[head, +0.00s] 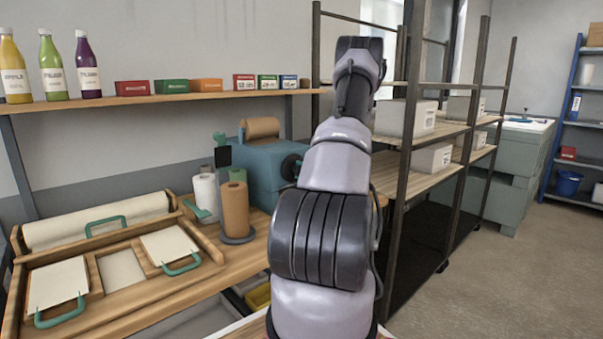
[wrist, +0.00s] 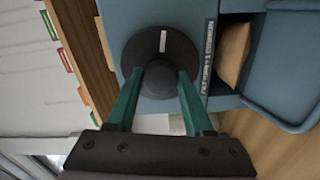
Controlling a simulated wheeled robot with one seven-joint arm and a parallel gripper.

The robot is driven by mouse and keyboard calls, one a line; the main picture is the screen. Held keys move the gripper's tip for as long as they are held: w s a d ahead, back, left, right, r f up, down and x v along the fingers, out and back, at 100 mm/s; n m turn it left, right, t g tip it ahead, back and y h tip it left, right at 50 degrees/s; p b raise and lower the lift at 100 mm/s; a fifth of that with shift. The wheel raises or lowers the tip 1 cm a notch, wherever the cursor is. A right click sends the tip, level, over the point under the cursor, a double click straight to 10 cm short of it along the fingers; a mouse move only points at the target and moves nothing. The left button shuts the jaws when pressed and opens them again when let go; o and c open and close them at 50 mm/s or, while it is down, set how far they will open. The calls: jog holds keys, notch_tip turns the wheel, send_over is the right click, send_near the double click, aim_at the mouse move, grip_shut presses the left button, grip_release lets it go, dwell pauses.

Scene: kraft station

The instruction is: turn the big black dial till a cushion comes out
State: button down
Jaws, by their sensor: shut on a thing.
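The big black dial (wrist: 160,47) is on the face of a blue machine (wrist: 222,98) in the wrist view, with a white mark near its far edge. My gripper (wrist: 163,76) has its two green fingers closed on the dial's raised grip. In the head view, the blue machine (head: 257,180) stands on the bench with a brown paper roll (head: 262,127) on top. Part of the black dial (head: 291,167) shows beside my arm, which hides my gripper there. A tan piece (wrist: 233,53) shows at the machine's side in the wrist view; I cannot tell if it is a cushion.
A brown roll (head: 235,209) and a white roll (head: 205,196) stand left of the machine. A wooden tray (head: 110,303) with green-handled lids is at front left. A shelf (head: 150,98) with bottles and small boxes runs above. Shelving (head: 402,180) with boxes stands right.

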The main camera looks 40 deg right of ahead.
jog(key=shift+f, duration=0.1)
jog(key=shift+c, duration=1.4)
grip_release()
jog(key=shift+s, duration=0.1)
jog(key=s, duration=1)
jog(key=shift+s+d, duration=0.3)
jog(key=shift+d, duration=0.15)
